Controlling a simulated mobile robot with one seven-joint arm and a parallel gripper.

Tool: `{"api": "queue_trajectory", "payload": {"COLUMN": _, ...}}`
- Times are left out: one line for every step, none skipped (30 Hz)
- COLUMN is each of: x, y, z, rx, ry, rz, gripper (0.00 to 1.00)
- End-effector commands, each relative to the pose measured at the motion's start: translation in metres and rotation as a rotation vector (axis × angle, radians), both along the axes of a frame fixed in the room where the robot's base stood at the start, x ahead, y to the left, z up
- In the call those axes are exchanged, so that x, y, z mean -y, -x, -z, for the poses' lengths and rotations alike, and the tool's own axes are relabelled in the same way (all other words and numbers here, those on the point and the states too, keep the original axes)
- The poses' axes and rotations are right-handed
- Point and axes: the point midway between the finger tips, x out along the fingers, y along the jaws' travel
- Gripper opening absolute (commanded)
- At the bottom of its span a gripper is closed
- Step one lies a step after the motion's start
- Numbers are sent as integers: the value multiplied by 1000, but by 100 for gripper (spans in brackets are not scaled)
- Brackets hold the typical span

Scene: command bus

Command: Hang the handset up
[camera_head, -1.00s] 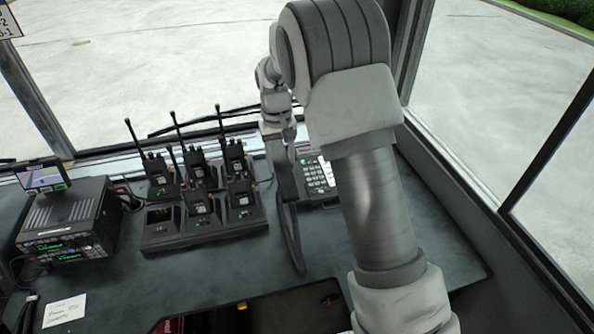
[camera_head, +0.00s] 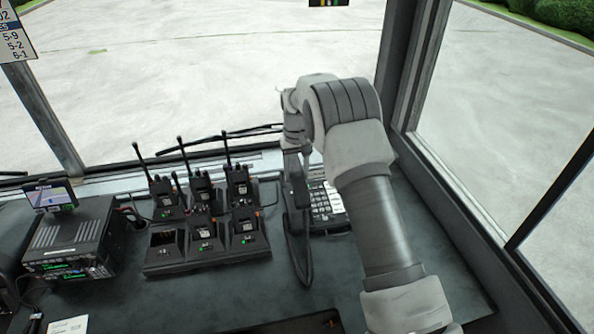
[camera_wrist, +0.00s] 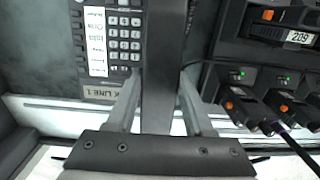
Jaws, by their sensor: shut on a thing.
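The dark handset (camera_head: 298,190) is held in my gripper (camera_head: 295,150), just left of the desk phone (camera_head: 328,208) in the head view. In the wrist view the handset (camera_wrist: 165,50) is a dark bar running between the two fingers of my gripper (camera_wrist: 162,85), which are shut on it. The phone's keypad and label strip (camera_wrist: 97,40) show to the left of the handset there.
A charger rack (camera_head: 205,262) with several radios, antennas upright, stands left of the handset. A radio unit (camera_head: 70,240) with a small screen (camera_head: 50,195) is farther left. Windows and a pillar (camera_head: 412,65) bound the dark desk. Bare desk lies in front of the rack.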

Motion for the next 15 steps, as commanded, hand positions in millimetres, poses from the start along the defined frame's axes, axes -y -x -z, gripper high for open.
{"api": "queue_trajectory", "payload": {"x": 0, "y": 0, "z": 8, "rx": 0, "ry": 0, "rz": 0, "gripper": 0}}
{"api": "queue_trajectory", "payload": {"x": 0, "y": 0, "z": 11, "rx": 0, "ry": 0, "rz": 0, "gripper": 0}}
{"api": "queue_trajectory", "payload": {"x": 0, "y": 0, "z": 14, "rx": 0, "ry": 0, "rz": 0, "gripper": 0}}
{"api": "queue_trajectory", "payload": {"x": 0, "y": 0, "z": 17, "rx": 0, "ry": 0, "rz": 0, "gripper": 0}}
{"api": "queue_trajectory", "payload": {"x": 0, "y": 0, "z": 21, "rx": 0, "ry": 0, "rz": 0, "gripper": 0}}
{"api": "queue_trajectory", "payload": {"x": 0, "y": 0, "z": 25, "rx": 0, "ry": 0, "rz": 0, "gripper": 0}}
{"api": "queue_trajectory", "payload": {"x": 0, "y": 0, "z": 28, "rx": -1, "ry": 0, "rz": 0, "gripper": 0}}
{"api": "queue_trajectory", "payload": {"x": 0, "y": 0, "z": 31, "rx": -1, "ry": 0, "rz": 0, "gripper": 0}}
{"api": "queue_trajectory", "payload": {"x": 0, "y": 0, "z": 35, "rx": -1, "ry": 1, "rz": 0, "gripper": 0}}
{"api": "queue_trajectory", "payload": {"x": 0, "y": 0, "z": 38, "rx": -1, "ry": 1, "rz": 0, "gripper": 0}}
{"api": "queue_trajectory", "payload": {"x": 0, "y": 0, "z": 41, "rx": -1, "ry": 0, "rz": 0, "gripper": 0}}
{"api": "queue_trajectory", "payload": {"x": 0, "y": 0, "z": 44, "rx": 0, "ry": 0, "rz": 0, "gripper": 0}}
{"api": "queue_trajectory", "payload": {"x": 0, "y": 0, "z": 47, "rx": 0, "ry": 0, "rz": 0, "gripper": 0}}
{"api": "queue_trajectory", "payload": {"x": 0, "y": 0, "z": 49, "rx": 0, "ry": 0, "rz": 0, "gripper": 0}}
{"api": "queue_trajectory", "payload": {"x": 0, "y": 0, "z": 51, "rx": 0, "ry": 0, "rz": 0, "gripper": 0}}
